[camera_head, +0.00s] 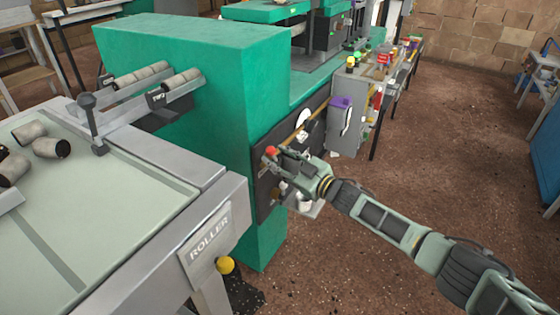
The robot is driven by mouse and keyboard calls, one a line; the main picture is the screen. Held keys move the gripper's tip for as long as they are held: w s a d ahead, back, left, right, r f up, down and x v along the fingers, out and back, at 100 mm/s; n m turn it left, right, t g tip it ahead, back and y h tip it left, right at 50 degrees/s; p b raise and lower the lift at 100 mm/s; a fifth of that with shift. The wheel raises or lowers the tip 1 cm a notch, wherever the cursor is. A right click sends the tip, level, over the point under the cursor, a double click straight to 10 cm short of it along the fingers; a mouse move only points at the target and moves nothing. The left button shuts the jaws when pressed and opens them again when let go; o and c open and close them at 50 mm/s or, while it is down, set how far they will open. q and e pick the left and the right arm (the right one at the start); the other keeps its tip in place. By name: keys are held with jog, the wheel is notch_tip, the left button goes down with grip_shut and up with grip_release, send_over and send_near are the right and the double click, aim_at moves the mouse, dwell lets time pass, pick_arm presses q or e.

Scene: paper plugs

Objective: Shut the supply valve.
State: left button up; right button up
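My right gripper (279,169) reaches in from the lower right to the dark panel on the side of the green machine. A small red part (270,150), which looks like the valve's handle, shows right at its fingertips. The gripper covers most of what lies behind it, so I cannot tell whether the fingers close on the red part or only sit beside it. A yellowish pipe (304,123) runs along the panel, with a white round gauge (303,116) near it. My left gripper is not in view.
The green machine (190,60) stands behind a roller table (95,230) with a "ROLLER" sign (210,238). A grey box (345,125) and a cluttered bench lie further back. The brown floor (450,130) at right is open.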

jog(key=shift+c, duration=0.3)
grip_shut()
dwell(0.4)
